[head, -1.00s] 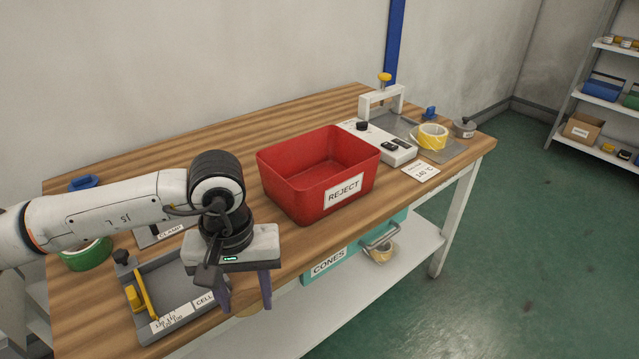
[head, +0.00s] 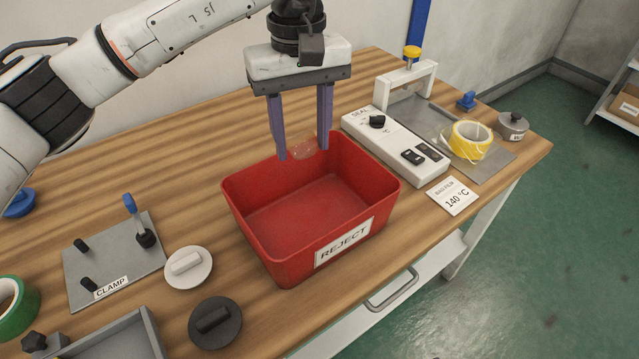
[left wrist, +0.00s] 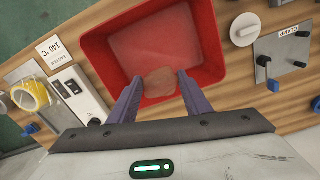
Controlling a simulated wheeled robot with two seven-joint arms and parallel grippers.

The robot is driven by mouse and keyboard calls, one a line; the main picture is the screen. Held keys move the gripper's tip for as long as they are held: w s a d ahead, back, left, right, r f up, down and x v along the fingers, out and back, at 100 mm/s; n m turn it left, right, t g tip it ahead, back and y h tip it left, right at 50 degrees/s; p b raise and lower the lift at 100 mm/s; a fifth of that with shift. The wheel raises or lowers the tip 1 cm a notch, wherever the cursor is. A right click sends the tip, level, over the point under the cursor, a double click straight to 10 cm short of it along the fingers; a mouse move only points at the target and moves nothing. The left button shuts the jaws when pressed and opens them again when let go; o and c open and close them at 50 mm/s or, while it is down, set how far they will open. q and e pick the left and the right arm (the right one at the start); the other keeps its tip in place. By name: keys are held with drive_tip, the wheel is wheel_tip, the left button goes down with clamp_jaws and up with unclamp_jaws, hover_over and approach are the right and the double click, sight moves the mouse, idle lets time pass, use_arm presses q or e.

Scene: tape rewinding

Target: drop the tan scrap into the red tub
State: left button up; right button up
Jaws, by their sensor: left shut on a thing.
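The tan scrap (head: 303,148) is a small, thin, see-through piece between the fingers of my left gripper (head: 304,152). The left wrist view shows the scrap (left wrist: 160,82) spanning the two purple fingertips (left wrist: 156,84). My left gripper is shut on it and points down. The red tub (head: 317,247), labelled REJECT, stands on the bench. The fingertips and scrap are over the tub's back part, near the rim height. The tub (left wrist: 220,50) looks empty in both views. My right gripper is not in view.
A white sealer (head: 395,148) with a yellow tape roll (head: 470,138) stands right of the tub. A clamp plate (head: 112,262), a white disc (head: 189,268) and a black disc (head: 215,322) lie left of it. The wooden bench behind the tub is mostly clear.

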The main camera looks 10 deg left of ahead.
use_arm(q)
drive_tip(key=shift+s+f+b, duration=0.2)
drive_tip(key=shift+f+b, duration=0.15)
drive_tip(key=shift+f, duration=0.1)
wheel_tip(320, 180, down, 5)
drive_tip(key=b, duration=0.3)
drive_tip(key=shift+s, duration=0.1)
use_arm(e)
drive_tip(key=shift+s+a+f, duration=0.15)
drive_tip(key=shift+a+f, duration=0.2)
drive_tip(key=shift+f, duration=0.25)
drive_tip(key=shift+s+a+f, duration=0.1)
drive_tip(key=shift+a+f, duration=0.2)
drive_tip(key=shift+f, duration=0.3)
use_arm(q)
drive_tip(key=o, duration=1.1)
drive_tip(key=shift+c, duration=0.2)
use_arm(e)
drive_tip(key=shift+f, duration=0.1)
use_arm(q)
drive_tip(key=shift+r, duration=0.1)
wheel_tip(320, 180, up, 10)
drive_tip(key=shift+f, duration=0.15)
drive_tip(key=shift+r, duration=0.3)
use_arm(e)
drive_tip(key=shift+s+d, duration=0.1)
